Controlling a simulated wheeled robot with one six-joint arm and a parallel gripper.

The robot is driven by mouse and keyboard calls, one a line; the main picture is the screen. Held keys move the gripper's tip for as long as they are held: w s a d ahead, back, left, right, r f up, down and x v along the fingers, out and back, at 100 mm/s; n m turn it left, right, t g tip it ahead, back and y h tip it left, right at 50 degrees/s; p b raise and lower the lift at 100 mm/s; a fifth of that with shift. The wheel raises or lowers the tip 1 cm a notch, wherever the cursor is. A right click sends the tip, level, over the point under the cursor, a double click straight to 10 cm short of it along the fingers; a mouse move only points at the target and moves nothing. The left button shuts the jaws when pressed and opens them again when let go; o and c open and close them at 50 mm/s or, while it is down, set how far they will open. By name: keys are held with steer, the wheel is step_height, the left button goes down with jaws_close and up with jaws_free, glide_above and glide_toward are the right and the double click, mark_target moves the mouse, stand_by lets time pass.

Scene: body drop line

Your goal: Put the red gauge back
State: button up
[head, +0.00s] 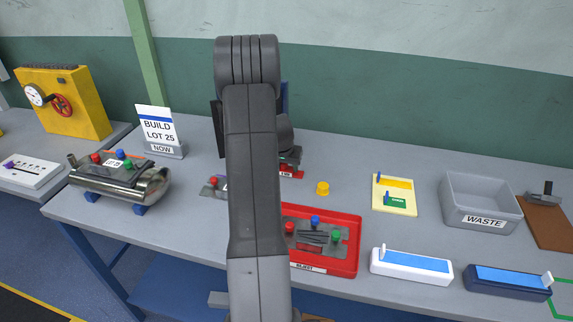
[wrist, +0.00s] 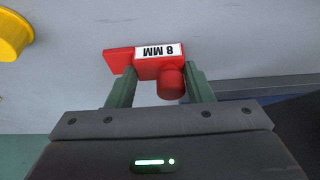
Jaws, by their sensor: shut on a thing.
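The red gauge (wrist: 145,62) is a red block with a white "8 MM" label, upside down in the wrist view, and a round red knob. My gripper (wrist: 161,88) is shut on it, with a green finger on each side of the knob. In the head view the gauge (head: 291,174) shows as a small red piece under my gripper (head: 290,160), low over the grey table or on it; I cannot tell which. My arm hides part of the area around it.
A yellow knob (head: 322,188) stands just right of the gauge. A pale yellow board (head: 407,209) with a green piece and blue pegs lies farther right, before the waste bin (head: 462,203). A red tray (head: 345,262) holding a plate is in front. A metal cylinder (head: 150,188) lies left.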

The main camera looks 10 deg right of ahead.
steer(key=shift+f, duration=0.1)
steer(key=o, duration=1)
steer(key=shift+r, duration=0.25)
steer(key=b+v, duration=0.2)
steer(key=v, duration=1)
steer(key=shift+b, duration=0.4)
steer(key=shift+f, duration=0.1)
